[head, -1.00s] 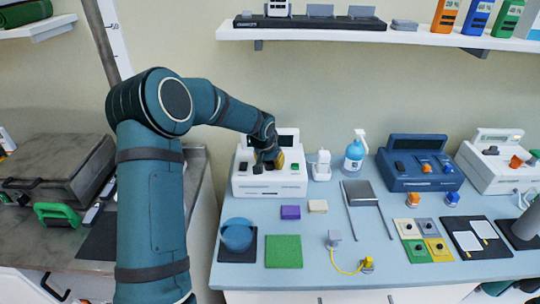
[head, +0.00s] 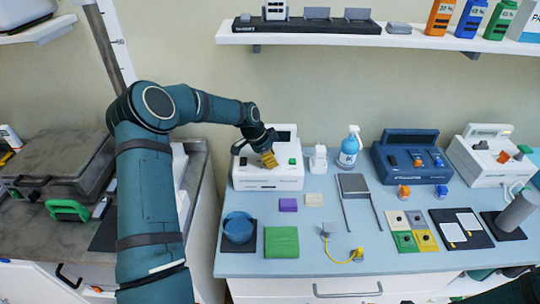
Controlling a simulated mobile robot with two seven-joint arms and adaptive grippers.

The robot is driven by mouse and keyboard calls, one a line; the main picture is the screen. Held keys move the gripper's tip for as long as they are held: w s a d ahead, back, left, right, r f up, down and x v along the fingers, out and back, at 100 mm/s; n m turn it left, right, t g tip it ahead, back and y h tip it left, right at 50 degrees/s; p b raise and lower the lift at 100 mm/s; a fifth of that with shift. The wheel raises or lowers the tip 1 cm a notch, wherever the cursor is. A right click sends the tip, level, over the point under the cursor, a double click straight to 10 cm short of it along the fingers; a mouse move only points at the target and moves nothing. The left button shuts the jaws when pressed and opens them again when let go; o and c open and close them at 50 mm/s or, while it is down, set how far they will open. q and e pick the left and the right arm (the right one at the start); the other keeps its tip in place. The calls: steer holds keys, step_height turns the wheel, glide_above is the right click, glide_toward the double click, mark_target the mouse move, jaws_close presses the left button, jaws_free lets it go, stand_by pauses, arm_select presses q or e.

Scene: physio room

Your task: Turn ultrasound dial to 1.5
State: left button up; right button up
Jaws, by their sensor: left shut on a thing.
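The white unit (head: 268,180) stands at the back left of the blue table, with a dark screen at its top and a green button (head: 292,161) on its front. I take it as the ultrasound unit. My left gripper (head: 268,160) is at the unit's front panel, with a yellow part showing at its tip. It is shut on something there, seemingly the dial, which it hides. The dial's marks and setting cannot be read. My right gripper is out of view.
A white bottle (head: 318,160) and a spray bottle (head: 349,148) stand right of the unit. A blue unit (head: 411,163) and another white unit (head: 480,170) are farther right. A purple block (head: 288,205) and green pad (head: 281,242) lie in front. A shelf (head: 330,36) hangs above.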

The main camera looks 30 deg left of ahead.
mark_target(260, 157)
arm_select(q)
steer(key=m+g, duration=0.1)
steer(key=m, duration=0.1)
steer(key=m+g+h, duration=0.1)
steer(key=m, duration=0.2)
steer(key=shift+s+d+f+m, duration=0.1)
steer(key=shift+s+f+m, duration=0.05)
steer(key=shift+m, duration=0.15)
steer(key=m+g, duration=0.1)
steer(key=m, duration=0.1)
steer(key=m+g, duration=0.1)
steer(key=m, duration=0.2)
steer(key=shift+s+b, duration=0.2)
steer(key=shift+b, duration=0.2)
steer(key=shift+m, duration=0.4)
steer(key=o, duration=1.2)
steer(key=shift+r, duration=0.2)
steer(key=v, duration=1.1)
steer(key=shift+w+r, duration=0.2)
steer(key=shift+r, duration=0.15)
